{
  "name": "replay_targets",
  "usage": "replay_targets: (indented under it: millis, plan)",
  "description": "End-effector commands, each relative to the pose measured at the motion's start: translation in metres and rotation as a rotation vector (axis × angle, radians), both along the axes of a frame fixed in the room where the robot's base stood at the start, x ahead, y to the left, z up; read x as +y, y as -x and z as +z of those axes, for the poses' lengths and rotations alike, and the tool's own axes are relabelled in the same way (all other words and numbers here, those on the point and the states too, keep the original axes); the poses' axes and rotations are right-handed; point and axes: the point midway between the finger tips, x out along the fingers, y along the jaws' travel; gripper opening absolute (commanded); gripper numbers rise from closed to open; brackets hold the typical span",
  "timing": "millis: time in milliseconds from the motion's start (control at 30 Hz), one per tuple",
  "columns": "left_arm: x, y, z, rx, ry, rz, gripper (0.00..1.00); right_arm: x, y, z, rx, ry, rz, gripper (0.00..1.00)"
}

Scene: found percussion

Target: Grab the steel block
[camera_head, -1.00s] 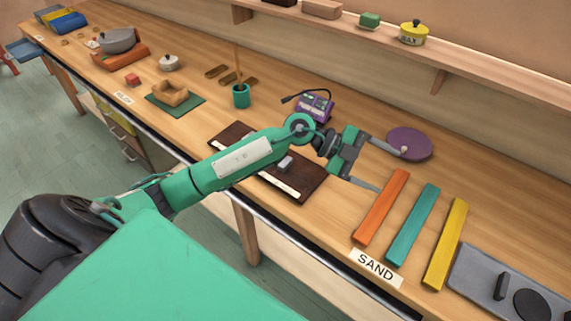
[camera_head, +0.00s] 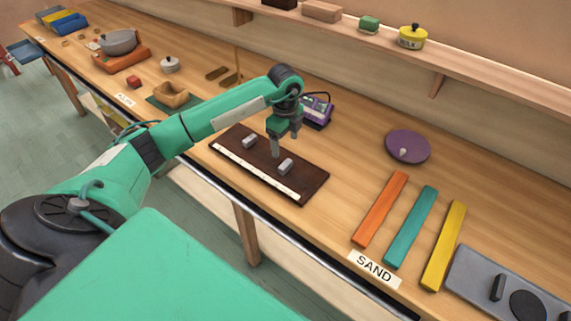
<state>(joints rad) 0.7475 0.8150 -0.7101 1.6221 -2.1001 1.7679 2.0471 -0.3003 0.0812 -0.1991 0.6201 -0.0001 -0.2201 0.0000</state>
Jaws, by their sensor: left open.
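Two small grey metal-looking blocks lie on a dark brown board with a pale front strip (camera_head: 309,181). The left block (camera_head: 249,142) is near the board's middle left, and the right block (camera_head: 285,167) is near its middle right. Both look alike, and I cannot tell which is the steel block. My left gripper (camera_head: 285,146) is open and points down over the back of the board, with its fingers behind and between the blocks. Nothing shows between its fingers. My right gripper is out of view.
A purple device (camera_head: 317,111) stands just behind my left gripper. A purple disc (camera_head: 408,147) lies to the right. Orange (camera_head: 380,210), teal (camera_head: 411,227) and yellow (camera_head: 444,246) bars lie by the SAND label (camera_head: 374,268). The table between board and disc is clear.

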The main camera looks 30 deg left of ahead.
Motion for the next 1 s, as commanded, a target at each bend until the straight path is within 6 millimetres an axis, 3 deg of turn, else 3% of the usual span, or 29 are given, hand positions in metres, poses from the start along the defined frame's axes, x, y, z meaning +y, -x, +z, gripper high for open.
replay_targets:
  millis: [100, 367, 700, 967, 1000]
  plan:
    - [-0.001, 0.0, -0.018, 0.002, 0.003, -0.001, 0.73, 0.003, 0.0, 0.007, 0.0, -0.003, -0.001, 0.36]
    - [-0.002, 0.002, -0.035, 0.002, 0.003, -0.002, 0.73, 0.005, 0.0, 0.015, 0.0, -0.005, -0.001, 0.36]
    - [-0.007, 0.008, -0.078, 0.0, 0.004, -0.002, 0.73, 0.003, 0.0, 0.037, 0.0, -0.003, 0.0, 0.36]
    - [-0.007, 0.008, -0.083, -0.002, 0.003, -0.003, 0.73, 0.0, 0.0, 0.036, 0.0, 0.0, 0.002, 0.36]
    - [-0.007, 0.008, -0.083, -0.002, 0.003, -0.003, 0.69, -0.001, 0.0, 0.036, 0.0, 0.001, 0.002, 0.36]
